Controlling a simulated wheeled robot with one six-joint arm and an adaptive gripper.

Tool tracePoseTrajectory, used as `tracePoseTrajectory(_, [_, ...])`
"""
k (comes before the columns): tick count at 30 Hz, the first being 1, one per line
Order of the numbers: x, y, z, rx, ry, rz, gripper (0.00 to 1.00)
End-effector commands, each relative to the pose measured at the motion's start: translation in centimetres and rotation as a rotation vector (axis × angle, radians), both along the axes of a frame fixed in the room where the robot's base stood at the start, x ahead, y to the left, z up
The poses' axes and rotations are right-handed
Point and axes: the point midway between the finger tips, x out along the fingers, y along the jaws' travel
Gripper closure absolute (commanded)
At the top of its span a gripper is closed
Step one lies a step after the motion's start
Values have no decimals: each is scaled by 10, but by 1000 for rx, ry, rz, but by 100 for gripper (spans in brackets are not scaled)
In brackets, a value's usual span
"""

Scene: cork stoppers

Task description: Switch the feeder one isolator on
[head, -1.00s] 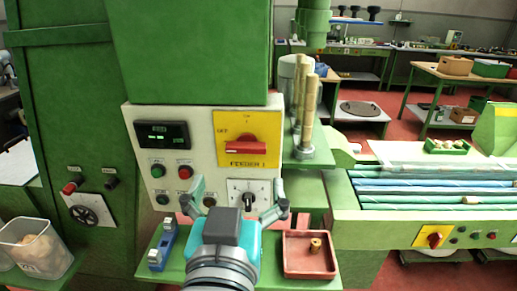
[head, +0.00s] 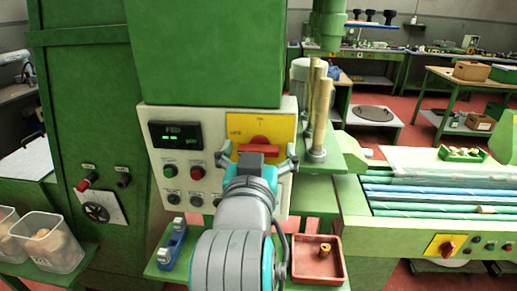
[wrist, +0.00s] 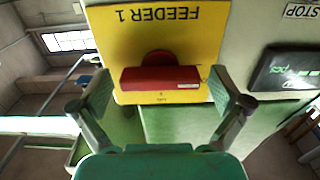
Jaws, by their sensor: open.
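The feeder one isolator is a red rotary handle (wrist: 160,79) on a yellow plate (wrist: 200,40) lettered FEEDER 1, upside down in the wrist view. The handle lies level, with its white mark at the OFF side. In the head view the yellow plate (head: 275,124) shows its upper part, and the red handle (head: 262,144) is partly hidden by my gripper (head: 260,156). My gripper is open in front of the isolator. In the wrist view its fingers (wrist: 163,90) stand one on each side of the handle, apart from its ends, with nothing held.
A dark display (head: 176,134) and several push buttons sit left of the isolator. Upright rods (head: 320,115) stand close on the right. A red tray (head: 338,262) and a blue item (head: 172,245) lie on the shelf below. Another red-on-yellow switch (head: 447,245) is on the right-hand machine.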

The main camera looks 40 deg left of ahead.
Motion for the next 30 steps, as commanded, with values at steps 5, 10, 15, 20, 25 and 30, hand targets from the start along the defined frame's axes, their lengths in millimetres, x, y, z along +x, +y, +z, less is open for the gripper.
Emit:
tracePoseTrajectory(5, [0,0,0,0,0,0,18])
tracePoseTrajectory(10, [0,0,0,1,-1,0,60])
tracePoseTrajectory(15, [0,0,0,2,0,0,60])
tracePoseTrajectory(20, [0,0,0,24,13,0,60])
tracePoseTrajectory(25, [0,-1,0,86,51,0,60])
tracePoseTrajectory(30, [0,-1,0,193,117,0,60])
